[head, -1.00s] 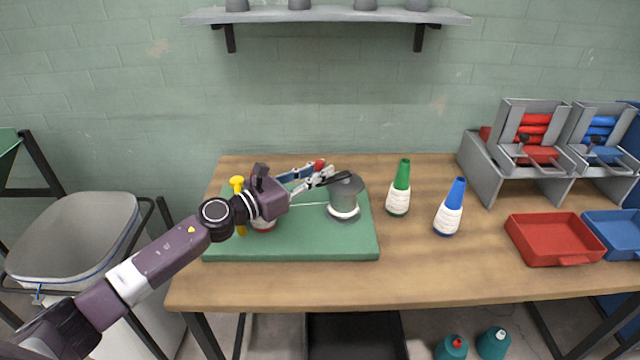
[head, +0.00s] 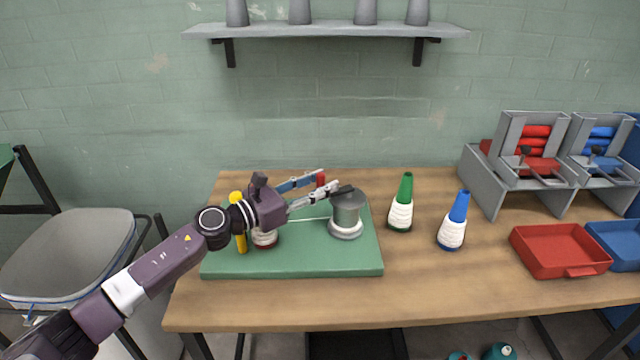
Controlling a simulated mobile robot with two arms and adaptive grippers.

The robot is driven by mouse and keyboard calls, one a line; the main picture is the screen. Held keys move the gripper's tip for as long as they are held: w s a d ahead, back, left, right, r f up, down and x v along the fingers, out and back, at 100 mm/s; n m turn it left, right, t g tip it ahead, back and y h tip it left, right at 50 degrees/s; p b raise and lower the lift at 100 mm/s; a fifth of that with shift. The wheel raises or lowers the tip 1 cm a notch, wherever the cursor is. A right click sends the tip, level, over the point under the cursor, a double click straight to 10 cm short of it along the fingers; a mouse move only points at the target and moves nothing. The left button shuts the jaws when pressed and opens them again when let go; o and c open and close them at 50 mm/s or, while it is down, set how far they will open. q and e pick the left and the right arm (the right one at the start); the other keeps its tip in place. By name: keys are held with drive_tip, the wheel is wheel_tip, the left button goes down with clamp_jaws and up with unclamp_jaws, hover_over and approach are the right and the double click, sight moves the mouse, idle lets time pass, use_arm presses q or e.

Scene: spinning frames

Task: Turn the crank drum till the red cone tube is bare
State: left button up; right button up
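The crank drum (head: 346,212) is a grey cylinder with white yarn around its lower part, standing on the right of a green board (head: 300,262). The red cone tube (head: 265,246) stands on the board's left; white shows above its red base, and my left arm hides its upper part. A thin pale thread runs between tube and drum. My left gripper (head: 343,189) has its dark fingertips at the drum's top edge. Whether they are apart or closed on a crank handle is unclear. My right gripper is out of view.
A yellow post (head: 240,232) and a blue bar (head: 298,183) with a red end are close to my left gripper. Green (head: 405,187) and blue (head: 460,206) cones with white yarn stand right of the board. Red (head: 560,267) and blue trays lie farther right. The table front is clear.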

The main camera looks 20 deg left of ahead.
use_arm(q)
drive_tip(key=shift+s+a+f, duration=0.1)
drive_tip(key=shift+s+a, duration=0.1)
drive_tip(key=shift+s, duration=0.25)
drive_tip(key=v, duration=1.1)
